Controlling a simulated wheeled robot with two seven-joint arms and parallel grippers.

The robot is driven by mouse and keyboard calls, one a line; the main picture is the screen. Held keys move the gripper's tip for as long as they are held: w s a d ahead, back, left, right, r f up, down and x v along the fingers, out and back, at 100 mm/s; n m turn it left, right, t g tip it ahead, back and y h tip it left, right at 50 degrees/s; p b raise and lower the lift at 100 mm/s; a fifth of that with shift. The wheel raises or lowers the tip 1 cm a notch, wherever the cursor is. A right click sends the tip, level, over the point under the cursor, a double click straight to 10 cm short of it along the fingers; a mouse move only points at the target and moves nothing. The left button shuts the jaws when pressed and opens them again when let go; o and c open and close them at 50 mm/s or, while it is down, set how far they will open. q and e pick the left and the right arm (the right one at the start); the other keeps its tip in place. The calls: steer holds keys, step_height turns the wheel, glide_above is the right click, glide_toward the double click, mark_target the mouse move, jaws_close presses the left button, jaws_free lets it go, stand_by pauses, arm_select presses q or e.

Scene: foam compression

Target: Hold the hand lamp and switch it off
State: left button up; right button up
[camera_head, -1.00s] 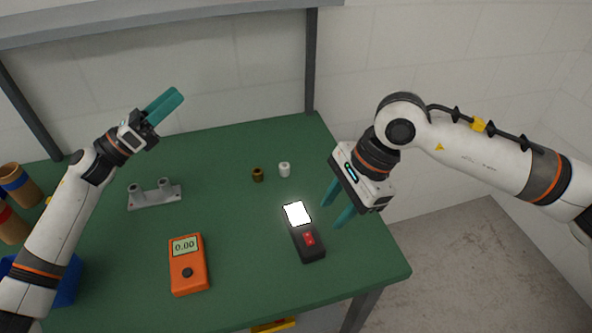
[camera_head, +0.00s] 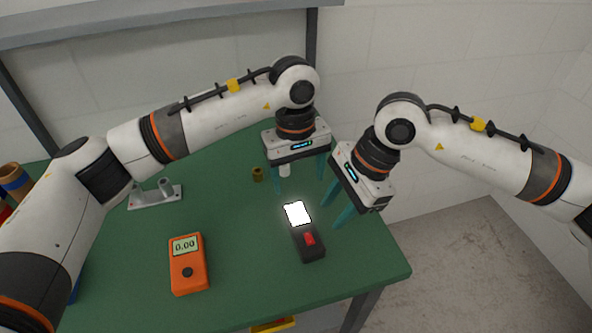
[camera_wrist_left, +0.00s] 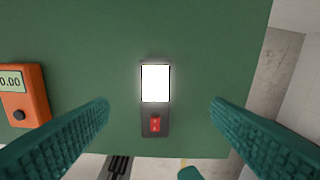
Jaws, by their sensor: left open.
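The hand lamp (camera_head: 310,247) lies on the green table, a black body with a red switch (camera_head: 309,239) and a brightly lit white panel (camera_head: 297,213). In the left wrist view the lamp (camera_wrist_left: 155,112) lies centred between the spread fingers, beyond their tips. My left gripper (camera_head: 297,180) is open and empty, pointing down above the table behind the lamp. My right gripper (camera_head: 338,206) has its fingers apart and empty, just right of the lamp and not visibly touching it.
An orange meter (camera_head: 188,272) reading 0.00 lies left of the lamp. A brass piece (camera_head: 258,174) and a white cylinder (camera_head: 285,170) stand behind it. A grey bracket (camera_head: 150,197) is at the back left, partly hidden by my left arm. The table's right edge is close to the lamp.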

mark_target(296, 212)
arm_select(q)
steer(key=shift+y, duration=0.3)
steer(key=f, duration=1.1)
steer(key=shift+w+a+f, duration=0.1)
steer(key=shift+a+f, duration=0.1)
steer(key=shift+f, duration=0.15)
steer(key=shift+c, duration=0.4)
